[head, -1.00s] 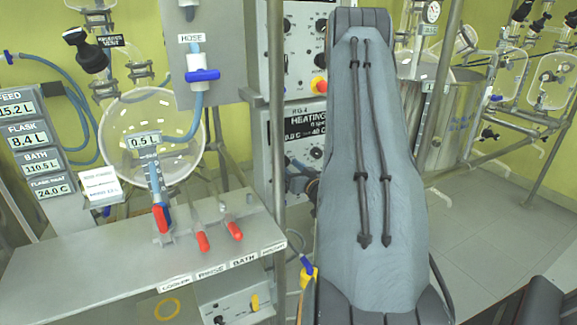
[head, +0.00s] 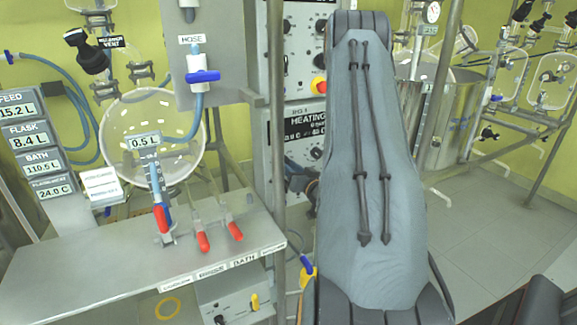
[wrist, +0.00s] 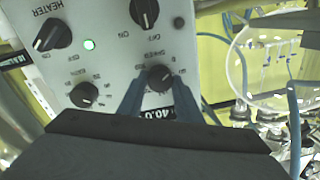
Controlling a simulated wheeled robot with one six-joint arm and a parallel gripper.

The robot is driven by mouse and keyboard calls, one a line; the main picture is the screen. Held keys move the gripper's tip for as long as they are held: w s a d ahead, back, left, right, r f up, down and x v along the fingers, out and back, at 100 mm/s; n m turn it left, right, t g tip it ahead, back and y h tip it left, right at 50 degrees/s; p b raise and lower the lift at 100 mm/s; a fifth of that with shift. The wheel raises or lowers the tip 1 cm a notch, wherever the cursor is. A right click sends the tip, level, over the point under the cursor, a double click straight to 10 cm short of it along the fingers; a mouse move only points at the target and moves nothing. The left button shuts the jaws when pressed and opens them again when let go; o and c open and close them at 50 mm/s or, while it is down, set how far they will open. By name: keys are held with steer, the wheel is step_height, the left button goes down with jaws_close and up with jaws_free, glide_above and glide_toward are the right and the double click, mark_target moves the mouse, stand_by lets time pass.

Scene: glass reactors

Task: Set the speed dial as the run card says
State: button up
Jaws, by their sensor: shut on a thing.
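In the wrist view, the speed dial (wrist: 158,78) is a black round knob on a light grey control panel (wrist: 112,60). Its label above is upside down and hard to read. My gripper (wrist: 160,82) has its two blue fingers on either side of this knob and is shut on it. The dial's exact setting cannot be read. In the head view, my arm hides the gripper and the dial. A small white card (head: 101,187), possibly the run card, stands at the left of the bench; its writing is too small to read.
Other black knobs sit close by on the panel: the heater knob (wrist: 53,34), a top knob (wrist: 145,10) and a small knob (wrist: 84,95). A green lamp (wrist: 88,44) is lit. A round glass flask (wrist: 262,65) is to the right. The steel bench (head: 110,265) has red-handled valves.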

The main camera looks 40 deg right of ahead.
steer(key=m+p, duration=0.2)
steer(key=m, duration=0.5)
stand_by(0.6)
steer(key=o, duration=1)
steer(key=shift+o, duration=0.2)
steer(key=s+a+b, duration=0.1)
steer(key=s, duration=0.6)
steer(key=shift+s+a+f, duration=0.15)
steer(key=shift+s+a, duration=0.1)
steer(key=shift+s, duration=0.1)
